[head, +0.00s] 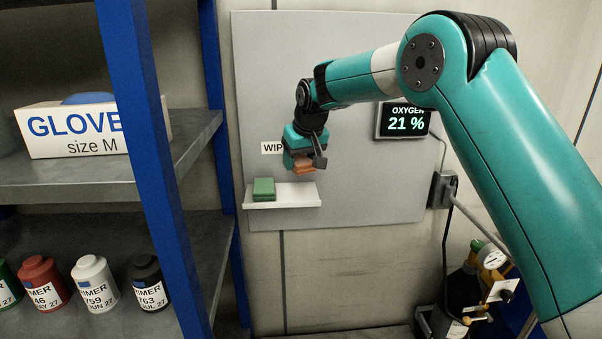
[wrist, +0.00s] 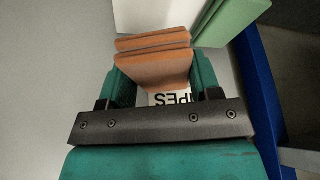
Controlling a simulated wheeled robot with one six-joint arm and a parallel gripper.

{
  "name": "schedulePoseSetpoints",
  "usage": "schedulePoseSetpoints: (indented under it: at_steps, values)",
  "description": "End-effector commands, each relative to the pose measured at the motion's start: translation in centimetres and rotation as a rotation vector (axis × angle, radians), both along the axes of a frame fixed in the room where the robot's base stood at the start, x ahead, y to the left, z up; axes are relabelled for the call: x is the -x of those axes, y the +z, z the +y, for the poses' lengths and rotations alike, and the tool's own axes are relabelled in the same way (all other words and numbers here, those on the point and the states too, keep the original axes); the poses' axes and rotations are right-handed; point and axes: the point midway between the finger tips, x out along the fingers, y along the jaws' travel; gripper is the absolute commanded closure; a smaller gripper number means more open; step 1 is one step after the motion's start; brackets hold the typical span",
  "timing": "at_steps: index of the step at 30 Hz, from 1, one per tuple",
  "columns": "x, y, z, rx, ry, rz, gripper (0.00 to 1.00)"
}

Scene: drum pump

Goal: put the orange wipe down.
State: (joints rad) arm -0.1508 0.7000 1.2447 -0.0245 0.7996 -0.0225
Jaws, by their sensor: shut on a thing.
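The orange wipe (head: 304,167) is a small folded block held in my gripper (head: 302,160), in front of the grey wall panel. In the wrist view the orange wipe (wrist: 153,68) sits between the two teal fingers of my gripper (wrist: 155,82). A white shelf (head: 290,194) is fixed to the panel below the gripper; its right part is bare. It also shows in the wrist view (wrist: 150,15). A green wipe (head: 264,189) lies on the shelf's left part and shows at the top right of the wrist view (wrist: 232,20). The orange wipe appears above the shelf, apart from it.
A "WIPES" label (head: 271,148) is on the panel, partly hidden by my gripper. An oxygen display (head: 405,122) reads 21 %. A blue-posted rack (head: 150,150) at left holds a gloves box (head: 75,130) and several primer bottles (head: 95,283). A gas cylinder (head: 462,290) stands lower right.

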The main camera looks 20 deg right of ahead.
Motion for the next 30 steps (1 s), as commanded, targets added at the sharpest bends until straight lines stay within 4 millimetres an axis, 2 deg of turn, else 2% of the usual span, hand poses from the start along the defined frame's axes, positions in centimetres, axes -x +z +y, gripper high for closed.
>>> schedulePoseSetpoints:
  at_steps: [3,9,14,29,30]
  values:
    - [0.3,-1.7,0.1,0.002,0.002,0.009,0.61]
    - [0.4,-3.4,0.1,0.001,0.002,0.008,0.61]
    - [0.4,-5.9,0.1,0.002,0.002,0.011,0.61]
    - [0.0,-7.2,0.1,0.001,0.002,0.005,0.61]
    - [0.0,-7.2,0.1,0.001,0.002,0.005,0.40]
